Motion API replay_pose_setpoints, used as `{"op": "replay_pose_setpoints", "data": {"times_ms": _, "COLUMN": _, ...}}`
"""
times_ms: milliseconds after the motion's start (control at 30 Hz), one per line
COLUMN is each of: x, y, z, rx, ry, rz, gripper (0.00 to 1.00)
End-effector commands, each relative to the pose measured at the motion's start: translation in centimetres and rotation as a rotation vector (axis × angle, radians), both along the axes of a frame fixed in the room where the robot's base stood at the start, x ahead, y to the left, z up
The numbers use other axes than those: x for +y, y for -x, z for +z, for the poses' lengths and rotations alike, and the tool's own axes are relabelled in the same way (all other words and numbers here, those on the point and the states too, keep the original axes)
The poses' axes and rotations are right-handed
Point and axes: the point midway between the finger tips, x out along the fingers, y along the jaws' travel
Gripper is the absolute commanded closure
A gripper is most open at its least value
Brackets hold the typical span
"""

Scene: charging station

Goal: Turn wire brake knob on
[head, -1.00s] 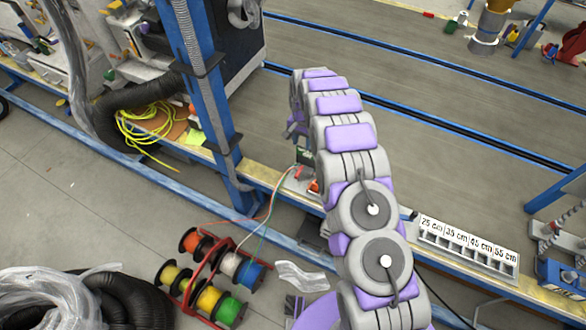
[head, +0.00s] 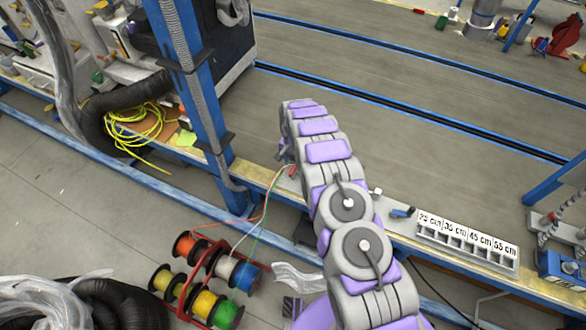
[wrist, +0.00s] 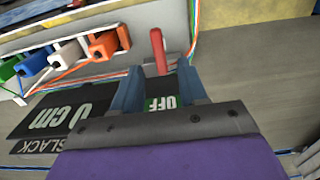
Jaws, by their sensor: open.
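The wire brake knob (wrist: 160,52) shows in the wrist view as a red lever on a grey mount. A dark plate with a green part marked OFF (wrist: 161,103) lies on the near side of it. My gripper (wrist: 157,82) is open and empty. Its two blue-grey fingers stand either side of the OFF plate, and the red lever rises just beyond the fingertips, between them in the picture. I cannot tell whether a finger touches it. In the head view my arm hides most of the gripper and the knob's surroundings.
In the head view a blue post (head: 190,80) stands left of my arm, wire spools (head: 215,285) below, and a length-marked tray (head: 467,238) right.

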Motion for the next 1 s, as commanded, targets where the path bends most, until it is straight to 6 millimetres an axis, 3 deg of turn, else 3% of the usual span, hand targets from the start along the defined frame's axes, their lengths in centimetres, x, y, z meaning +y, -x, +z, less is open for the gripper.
{"op": "replay_pose_setpoints", "data": {"times_ms": 33, "x": 0.0, "y": 0.1, "z": -1.4, "rx": 0.003, "ry": 0.001, "rz": 0.0, "gripper": 0.57}}
{"op": "replay_pose_setpoints", "data": {"times_ms": 233, "x": -0.1, "y": 0.1, "z": -4.3, "rx": 0.003, "ry": 0.001, "rz": 0.0, "gripper": 0.57}}
{"op": "replay_pose_setpoints", "data": {"times_ms": 600, "x": 0.0, "y": 0.0, "z": -4.8, "rx": 0.0, "ry": 0.0, "rz": 0.0, "gripper": 0.58}}
{"op": "replay_pose_setpoints", "data": {"times_ms": 1000, "x": 0.0, "y": 0.0, "z": -4.8, "rx": 0.0, "ry": 0.0, "rz": 0.0, "gripper": 0.97}}
